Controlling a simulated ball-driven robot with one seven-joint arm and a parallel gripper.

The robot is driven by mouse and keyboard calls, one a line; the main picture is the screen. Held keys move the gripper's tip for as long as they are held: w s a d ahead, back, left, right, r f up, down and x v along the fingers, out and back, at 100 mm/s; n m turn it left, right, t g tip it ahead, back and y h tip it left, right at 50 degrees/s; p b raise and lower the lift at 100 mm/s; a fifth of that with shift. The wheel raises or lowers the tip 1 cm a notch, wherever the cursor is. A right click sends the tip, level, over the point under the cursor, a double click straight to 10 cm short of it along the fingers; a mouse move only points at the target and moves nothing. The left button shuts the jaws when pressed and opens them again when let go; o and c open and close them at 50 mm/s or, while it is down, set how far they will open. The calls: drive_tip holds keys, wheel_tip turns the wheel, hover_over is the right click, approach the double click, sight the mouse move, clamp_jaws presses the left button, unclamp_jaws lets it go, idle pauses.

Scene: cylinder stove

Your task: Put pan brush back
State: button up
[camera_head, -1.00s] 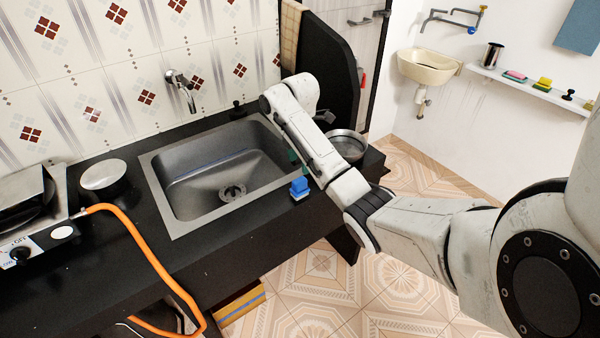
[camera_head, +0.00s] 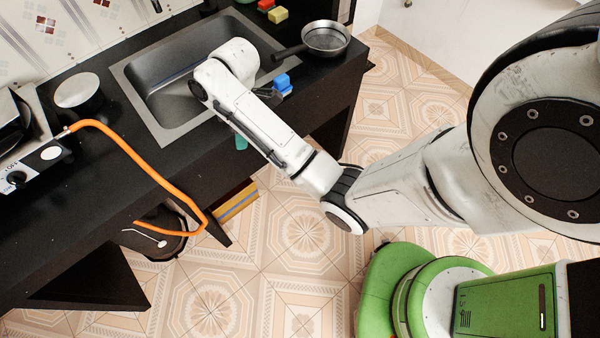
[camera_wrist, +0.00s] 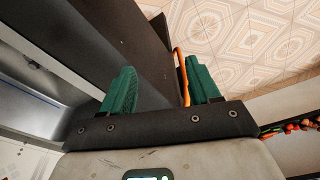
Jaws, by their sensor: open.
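A small blue object (camera_head: 281,82), perhaps the pan brush, sits on the black counter near its front edge, just right of the sink (camera_head: 128,75). It is partly hidden by my arm, and its shape is hard to make out. My gripper is mostly hidden behind my arm in the head view, where a green fingertip (camera_head: 241,142) shows by the counter's front edge. In the wrist view my gripper (camera_wrist: 160,85) is open, with two green fingers apart and nothing between them. The blue object is not seen in the wrist view.
A dark pan (camera_head: 325,38) stands at the counter's right end. A yellow sponge (camera_head: 277,15) lies behind it to the left. An orange hose (camera_head: 150,170) runs from the stove (camera_head: 30,140) over the counter's front edge. The tiled floor (camera_head: 290,230) in front is open.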

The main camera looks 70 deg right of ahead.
drive_tip(key=s+a+f+m, duration=0.4)
drive_tip(key=s+a, duration=0.6)
drive_tip(key=a, duration=0.1)
drive_tip(key=s+a+r+m+h, duration=0.1)
drive_tip(key=s+m, duration=0.3)
drive_tip(key=s, duration=0.6)
drive_tip(key=shift+s, duration=0.2)
drive_tip(key=shift+a+r, duration=0.1)
idle(0.8)
